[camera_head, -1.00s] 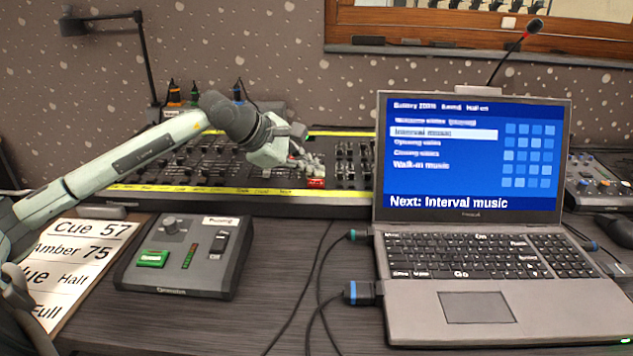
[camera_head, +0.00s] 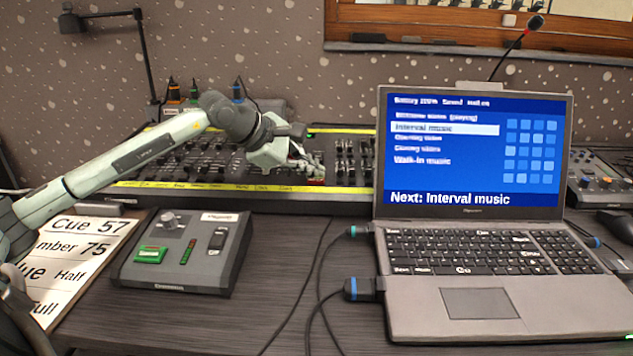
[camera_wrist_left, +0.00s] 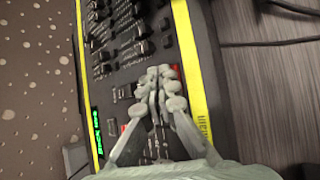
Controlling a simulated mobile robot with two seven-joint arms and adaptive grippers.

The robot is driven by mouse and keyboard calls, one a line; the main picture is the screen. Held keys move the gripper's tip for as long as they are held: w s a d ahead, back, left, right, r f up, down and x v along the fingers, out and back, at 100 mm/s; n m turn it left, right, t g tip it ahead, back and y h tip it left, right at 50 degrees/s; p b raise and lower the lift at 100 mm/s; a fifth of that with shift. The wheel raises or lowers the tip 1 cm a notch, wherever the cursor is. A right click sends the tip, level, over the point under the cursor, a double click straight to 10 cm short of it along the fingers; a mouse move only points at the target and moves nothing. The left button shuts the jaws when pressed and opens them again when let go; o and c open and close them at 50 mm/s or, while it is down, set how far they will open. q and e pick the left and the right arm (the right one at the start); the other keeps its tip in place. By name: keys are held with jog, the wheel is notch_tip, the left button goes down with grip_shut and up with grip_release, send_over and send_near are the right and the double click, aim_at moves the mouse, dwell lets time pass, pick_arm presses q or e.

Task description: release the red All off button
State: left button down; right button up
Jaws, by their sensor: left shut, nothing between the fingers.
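The red All off button (camera_head: 316,182) is on the front right part of the long fader desk (camera_head: 225,197), beside the yellow strip. Only a thin red part of it shows in the head view. My left gripper (camera_head: 315,168) is shut and empty, with its fingertips right over the button. In the left wrist view the closed fingertips (camera_wrist_left: 166,76) cover most of a red patch (camera_wrist_left: 177,70) near the yellow strip. I cannot tell whether the tips touch or press it. My right gripper is in neither view.
An open laptop (camera_head: 480,285) stands right of the desk. A small grey box with a green button (camera_head: 150,254) and a cue sheet (camera_head: 88,232) lie in front at the left. Cables (camera_head: 322,262) cross the table between the box and laptop.

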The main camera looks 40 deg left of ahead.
aim_at(313, 185)
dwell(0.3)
pick_arm(q)
jog(key=shift+r, duration=0.45)
notch_tip(313, 185, up, 6)
jog(key=p, duration=0.3)
jog(key=shift+s+d+p, duration=0.2)
jog(key=shift+s+p, duration=0.1)
jog(key=shift+p, duration=0.1)
dwell(0.9)
